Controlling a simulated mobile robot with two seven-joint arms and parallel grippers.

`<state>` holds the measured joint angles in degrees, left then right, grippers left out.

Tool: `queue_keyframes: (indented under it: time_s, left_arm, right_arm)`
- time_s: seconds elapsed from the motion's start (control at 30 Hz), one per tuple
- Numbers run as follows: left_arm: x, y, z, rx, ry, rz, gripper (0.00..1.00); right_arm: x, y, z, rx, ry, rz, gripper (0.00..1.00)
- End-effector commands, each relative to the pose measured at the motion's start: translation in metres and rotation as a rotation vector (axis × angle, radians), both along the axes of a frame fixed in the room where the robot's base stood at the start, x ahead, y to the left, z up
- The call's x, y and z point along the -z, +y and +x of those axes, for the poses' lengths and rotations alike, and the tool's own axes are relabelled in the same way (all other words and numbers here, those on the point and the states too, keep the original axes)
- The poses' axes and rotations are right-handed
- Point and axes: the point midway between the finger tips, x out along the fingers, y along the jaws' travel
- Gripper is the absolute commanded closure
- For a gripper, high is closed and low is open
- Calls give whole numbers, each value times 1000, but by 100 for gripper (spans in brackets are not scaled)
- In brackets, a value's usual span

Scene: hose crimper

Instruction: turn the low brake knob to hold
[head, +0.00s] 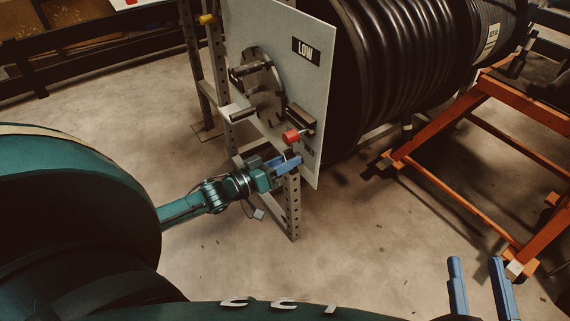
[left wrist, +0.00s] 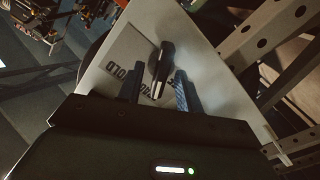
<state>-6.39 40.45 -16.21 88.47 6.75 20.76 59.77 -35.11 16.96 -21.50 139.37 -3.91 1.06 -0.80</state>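The panel marked LOW (head: 320,90) stands in the head view's middle, on the reel's near end. In the left wrist view a dark, bar-shaped brake knob (left wrist: 162,62) stands out from the panel, by a label reading HOLD (left wrist: 119,63). A second word below is partly covered. My left gripper (head: 288,163) is at the panel's lower part; its fingers (left wrist: 161,90) are apart, with the knob's near end between or just beyond the tips. I cannot tell whether they touch it. In the head view the gripper largely hides the knob. My right gripper (head: 480,280) is open and empty, lower right.
A red grip (head: 292,136) sticks out just above my left gripper, below the dark hub (head: 262,88) with its metal arms. A perforated steel post (head: 293,205) stands close below. The orange frame (head: 475,120) is on the right. Bare floor lies between.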

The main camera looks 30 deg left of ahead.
Motion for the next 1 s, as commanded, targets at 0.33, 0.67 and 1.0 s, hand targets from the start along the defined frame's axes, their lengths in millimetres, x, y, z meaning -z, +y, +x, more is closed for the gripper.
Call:
queue_keyframes:
  time_s: [0.33, 0.67, 1.0]
  left_arm:
    - [0, 0, 0, 1, 1, 0, 75]
    - [0, 0, 0, 0, 0, 2, 94]
    - [-2, -1, -1, 0, -37, 94, 94]
  right_arm:
    - [-2, 0, -1, -1, -5, 1, 62]
    - [1, 0, 0, 0, 2, -3, 62]
    - [-4, -1, 0, 6, -1, -24, 62]
